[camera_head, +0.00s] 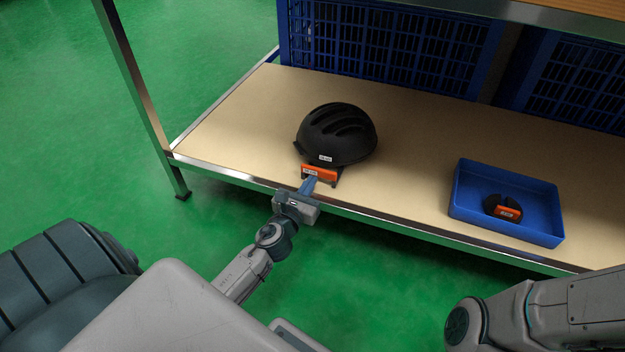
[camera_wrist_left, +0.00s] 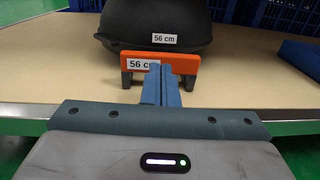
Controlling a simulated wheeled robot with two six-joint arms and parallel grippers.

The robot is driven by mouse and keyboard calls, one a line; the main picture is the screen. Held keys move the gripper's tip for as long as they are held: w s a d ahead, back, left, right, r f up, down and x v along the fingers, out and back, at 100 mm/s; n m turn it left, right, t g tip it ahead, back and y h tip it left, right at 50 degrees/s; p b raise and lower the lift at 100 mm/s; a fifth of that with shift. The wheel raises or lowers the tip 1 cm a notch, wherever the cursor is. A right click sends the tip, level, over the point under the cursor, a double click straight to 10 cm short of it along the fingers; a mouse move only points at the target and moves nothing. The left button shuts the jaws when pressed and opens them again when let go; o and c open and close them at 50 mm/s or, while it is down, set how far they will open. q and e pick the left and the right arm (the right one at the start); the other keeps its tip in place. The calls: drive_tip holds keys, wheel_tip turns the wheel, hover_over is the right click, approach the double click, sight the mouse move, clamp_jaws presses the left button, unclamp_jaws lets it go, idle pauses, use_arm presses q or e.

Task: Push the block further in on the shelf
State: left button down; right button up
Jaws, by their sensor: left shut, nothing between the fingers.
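An orange block (camera_head: 325,173) with a white "56 cm" label and dark feet stands near the shelf's front edge. In the left wrist view the block (camera_wrist_left: 187,62) is directly ahead. A black helmet (camera_head: 338,135), also labelled "56 cm", sits right behind it; it fills the top of the left wrist view (camera_wrist_left: 155,20). My left gripper (camera_head: 309,184) is shut and empty, its blue fingers pointing at the block's front. In the left wrist view the fingertips (camera_wrist_left: 160,70) overlap the block's lower front; I cannot tell if they touch. My right gripper is out of view.
The wooden shelf board (camera_head: 235,118) has a metal front edge and a corner post (camera_head: 133,75) at left. A blue tray (camera_head: 547,238) at right holds a dark piece with an orange label (camera_head: 508,212). Blue crates (camera_head: 395,45) stand behind. The board between helmet and tray is clear.

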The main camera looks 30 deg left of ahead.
sight(319, 168)
use_arm(q)
drive_tip(key=shift+w+a, duration=0.2)
drive_tip(key=shift+w, duration=0.85)
drive_tip(key=w, duration=0.2)
drive_tip(key=w+p, duration=0.1)
drive_tip(key=w, duration=0.1)
drive_tip(key=w+a, duration=0.1)
drive_tip(key=w, duration=0.1)
drive_tip(key=shift+r, duration=0.1)
drive_tip(key=shift+w+a, duration=0.1)
drive_tip(key=shift+w, duration=0.5)
